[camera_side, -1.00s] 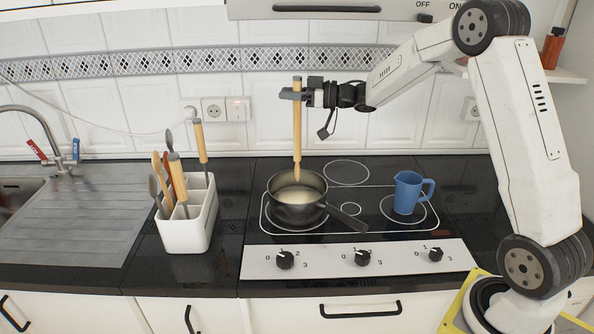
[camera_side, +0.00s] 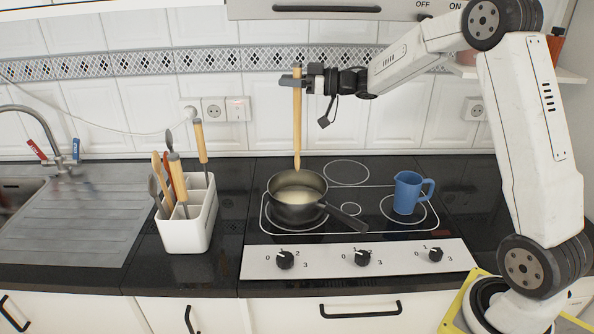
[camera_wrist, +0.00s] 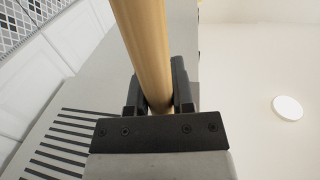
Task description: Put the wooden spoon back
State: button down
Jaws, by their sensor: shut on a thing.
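The wooden spoon (camera_side: 297,125) hangs upright in my gripper (camera_side: 292,82), its lower end just above the pot. My gripper is shut on the spoon's upper part, and the wrist view shows the wooden shaft (camera_wrist: 147,45) between both fingers (camera_wrist: 159,92). The dark pot (camera_side: 297,212) stands on the left of the hob with pale liquid in it. A white utensil holder (camera_side: 187,232) with compartments stands left of the hob and holds several utensils with wooden handles.
A blue jug (camera_side: 408,193) stands on the hob's right. The pot's handle (camera_side: 347,219) points toward the front right. A sink (camera_side: 75,215) is at the left. The range hood (camera_side: 330,10) is above, and the tiled wall lies behind.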

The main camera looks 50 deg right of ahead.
jog(key=w+a+r, duration=0.3)
jog(key=w+a, duration=0.4)
jog(key=a, duration=0.5)
jog(key=w+a+r, duration=0.2)
jog(key=w+a, duration=0.6)
jog(key=a, duration=0.4)
notch_tip(320, 180, down, 14)
jog(key=shift+s, duration=0.1)
jog(key=shift+f, duration=2)
jog(key=shift+c, duration=2.4)
grip_release()
